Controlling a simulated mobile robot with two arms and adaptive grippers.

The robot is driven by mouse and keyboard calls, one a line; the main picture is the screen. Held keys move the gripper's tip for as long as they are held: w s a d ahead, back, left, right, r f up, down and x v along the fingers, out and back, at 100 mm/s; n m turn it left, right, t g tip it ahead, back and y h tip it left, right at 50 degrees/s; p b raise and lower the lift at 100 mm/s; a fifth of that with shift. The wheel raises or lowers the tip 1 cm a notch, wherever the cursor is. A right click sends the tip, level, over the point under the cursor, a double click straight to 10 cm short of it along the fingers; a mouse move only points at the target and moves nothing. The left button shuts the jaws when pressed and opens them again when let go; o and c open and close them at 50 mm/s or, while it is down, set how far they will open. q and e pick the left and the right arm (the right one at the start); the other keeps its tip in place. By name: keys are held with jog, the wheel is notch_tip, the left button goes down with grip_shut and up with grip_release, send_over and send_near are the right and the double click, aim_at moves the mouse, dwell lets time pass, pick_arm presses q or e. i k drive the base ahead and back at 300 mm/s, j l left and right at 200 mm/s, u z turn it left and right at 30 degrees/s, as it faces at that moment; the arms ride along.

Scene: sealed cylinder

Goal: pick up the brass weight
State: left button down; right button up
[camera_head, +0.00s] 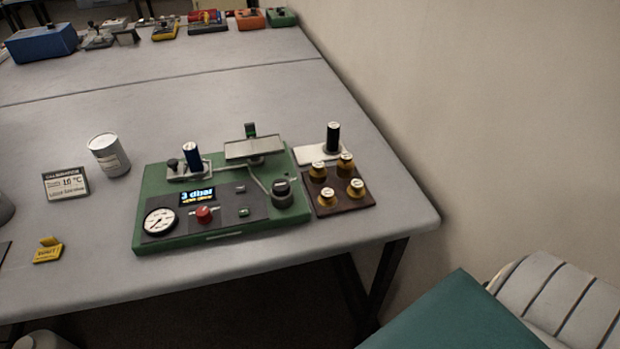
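Several brass weights with pale tops sit upright on a dark brown block at the right of the table. One is at the back left (317,172), one at the back right (346,165), one at the front left (327,198) and one at the front right (356,189). The brown block (343,207) stands right beside the green apparatus (150,243). I cannot tell which weight is meant. Neither of my grippers shows in the head view.
The apparatus carries a display (198,195), gauge (160,222), red knob (204,214), blue cylinder (192,156) and raised plate (254,148). A black cylinder (333,138) stands on a white base behind the weights. A can (109,155) and sign (66,184) stand left. Table (400,212) is clear right.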

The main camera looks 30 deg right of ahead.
aim_at(327, 199)
jog(key=j+z, duration=0.25)
jog(key=j, duration=0.15)
jog(key=k+j+z, duration=0.25)
jog(key=j+z, duration=0.25)
jog(key=j, duration=0.25)
jog(key=k, duration=0.05)
